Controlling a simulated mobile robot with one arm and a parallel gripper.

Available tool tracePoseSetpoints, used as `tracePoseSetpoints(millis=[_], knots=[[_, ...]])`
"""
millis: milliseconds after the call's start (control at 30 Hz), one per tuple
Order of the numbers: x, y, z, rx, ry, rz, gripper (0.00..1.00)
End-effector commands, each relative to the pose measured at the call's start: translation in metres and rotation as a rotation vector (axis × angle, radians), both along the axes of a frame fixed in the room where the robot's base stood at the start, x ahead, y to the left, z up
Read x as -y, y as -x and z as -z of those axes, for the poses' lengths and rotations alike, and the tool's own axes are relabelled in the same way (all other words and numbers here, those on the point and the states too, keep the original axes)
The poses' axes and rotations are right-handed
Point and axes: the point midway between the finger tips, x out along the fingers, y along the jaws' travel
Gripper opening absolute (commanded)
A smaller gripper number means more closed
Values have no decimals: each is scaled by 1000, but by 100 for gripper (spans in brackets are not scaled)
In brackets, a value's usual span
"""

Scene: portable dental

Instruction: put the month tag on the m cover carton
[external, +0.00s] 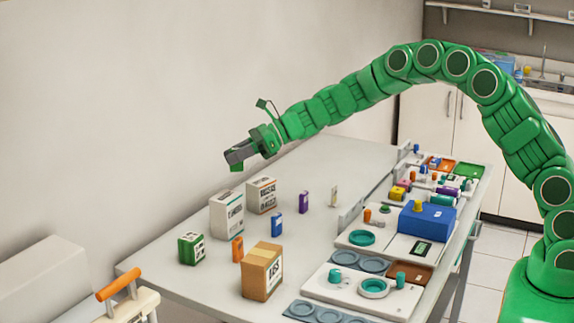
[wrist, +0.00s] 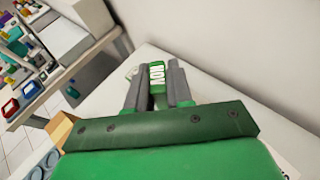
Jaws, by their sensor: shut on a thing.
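My gripper (external: 240,153) is held in the air above the back left of the table, over the cartons. In the wrist view its two grey fingers (wrist: 157,88) are shut on a green and white month tag (wrist: 157,74) that reads NOV. A bit of the green tag (external: 237,168) shows under the fingers in the external view. Cartons stand upright below: a tall white carton (external: 227,216), a second white carton (external: 261,196) behind it, and a brown carton (external: 262,272) in front. Their labels are too small to tell which is the M cover carton.
A green box (external: 191,249) and small orange (external: 238,249), blue (external: 277,224) and purple (external: 304,202) blocks stand around the cartons. Trays with teal rings (external: 361,237) and a blue box (external: 427,219) fill the right side. The table's far middle is clear.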

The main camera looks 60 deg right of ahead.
Motion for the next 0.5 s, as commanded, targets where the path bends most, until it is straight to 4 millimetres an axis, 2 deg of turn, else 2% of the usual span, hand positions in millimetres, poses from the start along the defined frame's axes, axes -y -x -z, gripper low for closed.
tracePoseSetpoints(millis=[200, 500], knots=[[0, -18, 22, 0, 1, 2, 0], [0, -33, 41, -1, 0, 3, 0]])
